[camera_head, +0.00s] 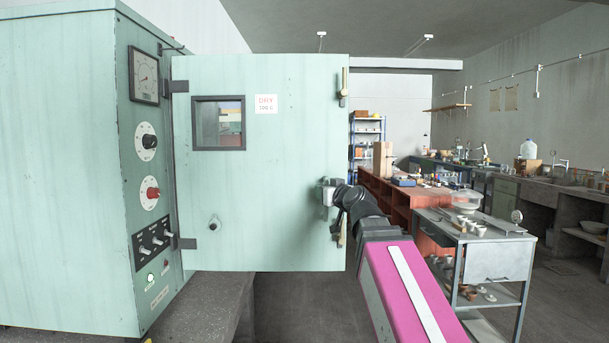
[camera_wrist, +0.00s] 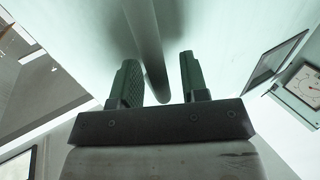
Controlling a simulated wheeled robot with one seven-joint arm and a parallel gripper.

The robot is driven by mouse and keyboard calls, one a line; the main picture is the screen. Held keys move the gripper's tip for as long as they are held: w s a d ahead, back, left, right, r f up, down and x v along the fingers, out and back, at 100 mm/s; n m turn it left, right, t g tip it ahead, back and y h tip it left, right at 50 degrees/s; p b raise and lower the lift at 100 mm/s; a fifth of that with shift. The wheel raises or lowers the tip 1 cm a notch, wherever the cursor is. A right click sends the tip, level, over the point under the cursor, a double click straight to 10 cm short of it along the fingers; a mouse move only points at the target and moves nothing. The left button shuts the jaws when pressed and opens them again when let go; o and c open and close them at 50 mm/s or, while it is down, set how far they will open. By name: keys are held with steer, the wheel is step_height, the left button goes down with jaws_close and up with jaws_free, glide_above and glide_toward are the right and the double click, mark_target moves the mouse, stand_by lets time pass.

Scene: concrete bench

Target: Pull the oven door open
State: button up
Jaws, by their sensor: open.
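The pale green oven (camera_head: 60,150) stands at the left, with its control panel facing right. Its door (camera_head: 265,190) is swung out from the panel on hinges at the door's left side and stands open at a wide angle. The door has a small window and a "DRY" label. My gripper (camera_head: 328,190) is at the door's right edge, at the lower half. In the wrist view my gripper (camera_wrist: 158,65) has its fingers apart, with a pale round handle bar (camera_wrist: 148,40) running between them. I cannot tell whether either finger touches the bar. The oven's inside is hidden behind the door.
A grey metal cart (camera_head: 490,258) with cups stands to the right of my arm. A reddish-brown bench (camera_head: 393,203) is behind it. The oven rests on a dark bench (camera_head: 215,300). Floor (camera_head: 300,300) shows clear below the door.

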steer(key=o, duration=0.8)
steer(key=s+a+r, duration=0.1)
steer(key=r, duration=0.1)
steer(key=s+a+r, duration=0.3)
steer(key=r, duration=0.1)
steer(key=shift+s+a+r, duration=0.15)
steer(key=shift+s+a, duration=0.15)
steer(key=shift+s, duration=0.05)
steer(key=shift+c, duration=0.2)
steer(key=a, duration=0.1)
steer(key=s+a+r, duration=0.1)
steer(key=s+a, duration=0.1)
steer(key=shift+s+a+r, duration=0.15)
steer(key=shift+r, duration=0.25)
steer(key=c, duration=0.8)
steer(key=shift+o, duration=0.2)
steer(key=shift+s+a+r, duration=0.35)
steer(key=shift+s+a, duration=0.05)
steer(key=shift+s, duration=0.15)
steer(key=shift+d, duration=0.1)
